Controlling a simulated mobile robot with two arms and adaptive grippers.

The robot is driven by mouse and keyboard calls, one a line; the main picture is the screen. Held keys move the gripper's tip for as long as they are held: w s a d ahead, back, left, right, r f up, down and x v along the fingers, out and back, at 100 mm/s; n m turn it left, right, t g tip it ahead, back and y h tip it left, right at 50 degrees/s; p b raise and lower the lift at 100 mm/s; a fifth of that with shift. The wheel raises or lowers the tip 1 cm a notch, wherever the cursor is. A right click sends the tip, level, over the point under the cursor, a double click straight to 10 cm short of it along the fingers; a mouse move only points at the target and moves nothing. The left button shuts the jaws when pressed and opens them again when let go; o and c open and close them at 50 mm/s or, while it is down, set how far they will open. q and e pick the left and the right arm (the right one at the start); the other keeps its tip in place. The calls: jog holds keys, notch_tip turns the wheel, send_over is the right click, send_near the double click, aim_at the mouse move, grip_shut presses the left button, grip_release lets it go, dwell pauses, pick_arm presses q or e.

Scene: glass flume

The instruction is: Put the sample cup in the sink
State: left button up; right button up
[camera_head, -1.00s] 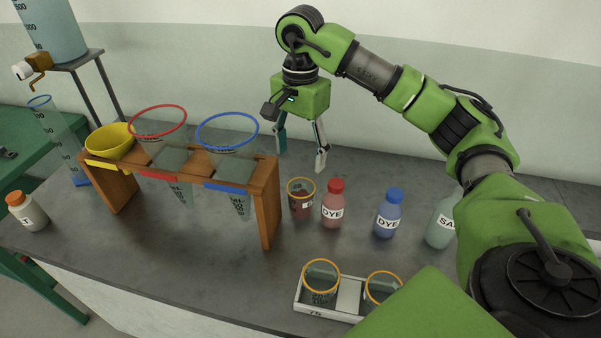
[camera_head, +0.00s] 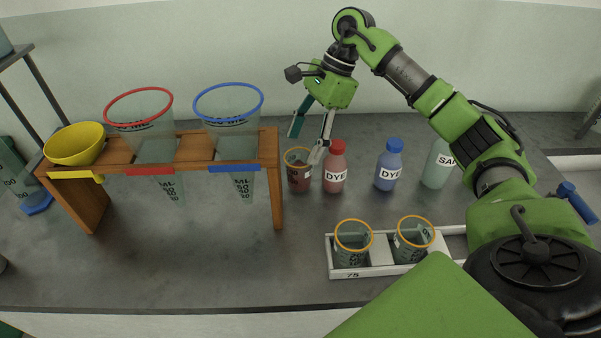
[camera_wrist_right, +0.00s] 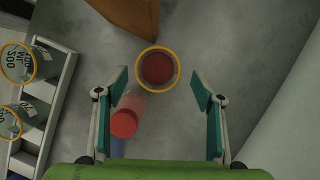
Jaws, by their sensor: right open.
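A small clear cup with an orange rim and dark red contents (camera_head: 299,176), which I take as the sample cup, stands upright on the grey bench, left of the red dye bottle (camera_head: 335,168). My right gripper (camera_head: 306,142) is open and empty just above it, fingers pointing down. In the right wrist view the cup (camera_wrist_right: 157,68) shows between and slightly beyond the open fingertips (camera_wrist_right: 160,80). A pale recessed edge at the far right, by a blue handle, may be the sink (camera_head: 580,166); its inside is mostly out of view. My left gripper is not in view.
A wooden rack (camera_head: 277,190) with a yellow bowl (camera_head: 75,146) and red- and blue-rimmed cones stands close left. A blue dye bottle (camera_head: 388,166) and a pale bottle (camera_head: 438,166) stand to the right. A white tray (camera_head: 380,271) holds two empty-looking orange-rimmed cups in front.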

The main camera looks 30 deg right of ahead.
aim_at(289, 181)
jog(key=x, duration=0.3)
jog(key=shift+s+p+x, duration=0.2)
jog(key=shift+p+x, duration=0.35)
jog(key=shift+x, duration=0.95)
jog(key=p+x, duration=0.1)
jog(key=x, duration=0.2)
jog(key=shift+f, duration=0.35)
jog(key=c, duration=1.2)
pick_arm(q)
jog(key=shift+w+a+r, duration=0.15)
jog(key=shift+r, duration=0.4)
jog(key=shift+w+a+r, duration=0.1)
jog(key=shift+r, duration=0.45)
pick_arm(e)
jog(key=shift+c, duration=0.7)
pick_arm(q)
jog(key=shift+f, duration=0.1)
pick_arm(e)
jog(key=shift+r, duration=0.1)
